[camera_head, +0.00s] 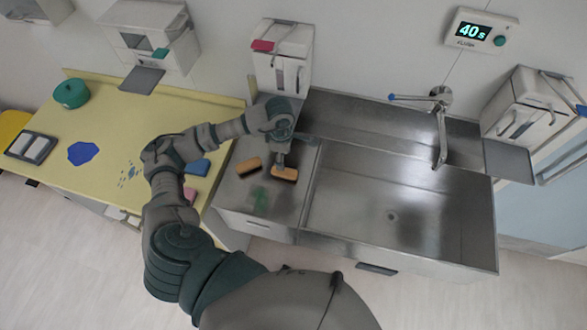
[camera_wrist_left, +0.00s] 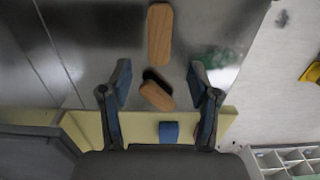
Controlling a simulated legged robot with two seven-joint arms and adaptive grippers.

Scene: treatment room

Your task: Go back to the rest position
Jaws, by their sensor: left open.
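My left gripper (camera_head: 281,160) is open and empty above the steel drainboard, beside the sink. Its two spread fingers also show in the left wrist view (camera_wrist_left: 159,80). Two brown wooden brushes or blocks lie on the drainboard. The right one (camera_head: 285,174) is close to the gripper in the head view and appears in the left wrist view (camera_wrist_left: 160,33) beyond the fingertips. The left one (camera_head: 248,166) lies at an angle and appears between the fingers in the left wrist view (camera_wrist_left: 157,94), with no visible grip on it. My right gripper is not in view.
The yellow counter (camera_head: 108,120) holds a green pot (camera_head: 71,93), a blue patch (camera_head: 83,153), a blue sponge (camera_head: 199,167) and a dark tray (camera_head: 30,146). A green smear (camera_head: 260,200) marks the drainboard. The sink (camera_head: 400,215) is empty below its faucet (camera_head: 440,130). A wall timer (camera_head: 473,32) reads 40s.

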